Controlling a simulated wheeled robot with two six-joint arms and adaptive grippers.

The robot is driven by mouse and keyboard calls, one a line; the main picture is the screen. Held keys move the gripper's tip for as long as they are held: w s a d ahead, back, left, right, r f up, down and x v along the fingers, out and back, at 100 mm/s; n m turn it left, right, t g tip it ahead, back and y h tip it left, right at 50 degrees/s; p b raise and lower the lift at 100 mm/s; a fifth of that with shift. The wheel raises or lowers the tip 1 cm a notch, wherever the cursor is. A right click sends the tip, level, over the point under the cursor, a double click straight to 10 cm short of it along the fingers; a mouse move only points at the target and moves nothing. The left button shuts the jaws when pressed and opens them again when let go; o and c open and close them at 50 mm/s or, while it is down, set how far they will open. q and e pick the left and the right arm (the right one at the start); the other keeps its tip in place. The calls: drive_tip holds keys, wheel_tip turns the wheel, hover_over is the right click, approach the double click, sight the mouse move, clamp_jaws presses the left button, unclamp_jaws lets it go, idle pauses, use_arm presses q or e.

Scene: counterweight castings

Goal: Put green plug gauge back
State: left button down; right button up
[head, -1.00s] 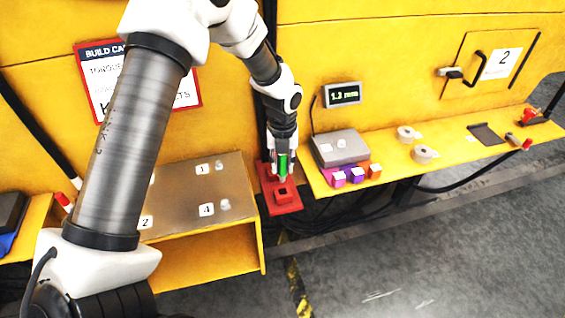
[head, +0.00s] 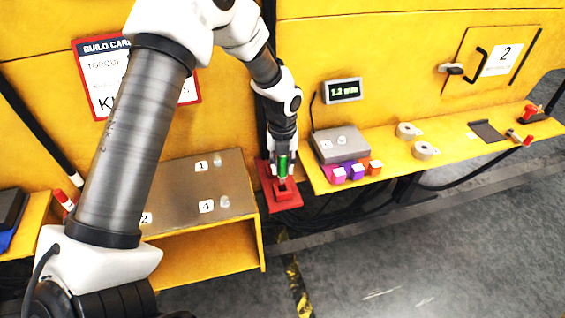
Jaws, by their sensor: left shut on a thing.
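The green plug gauge (head: 283,166) is upright between the fingers of my left gripper (head: 282,174), which is shut on it. It is over the red holder (head: 285,205), which hangs between the two yellow ledges. The gauge's lower end is at the front raised socket of the holder; I cannot tell whether it is inside the socket or just above it. The back part of the holder is partly hidden by my gripper. My right gripper is not in view.
A steel-topped yellow stand (head: 185,190) with numbered pegs is left of the holder.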

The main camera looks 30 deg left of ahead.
use_arm(q)
drive_tip(key=shift+f+b, duration=0.95)
drive_tip(key=shift+f, duration=1.45)
drive_tip(key=shift+f, duration=0.25)
drive_tip(key=c, duration=0.8)
unclamp_jaws()
wheel_tip(320, 180, up, 12)
drive_tip(key=shift+f, duration=0.2)
drive_tip(key=shift+r, duration=0.3)
wheel_tip(320, 180, up, 7)
drive_tip(key=p, duration=0.8)
hover_over(283, 178)
drive_tip(key=shift+w+a+f, duration=0.15)
drive_tip(key=shift+w+a, duration=0.25)
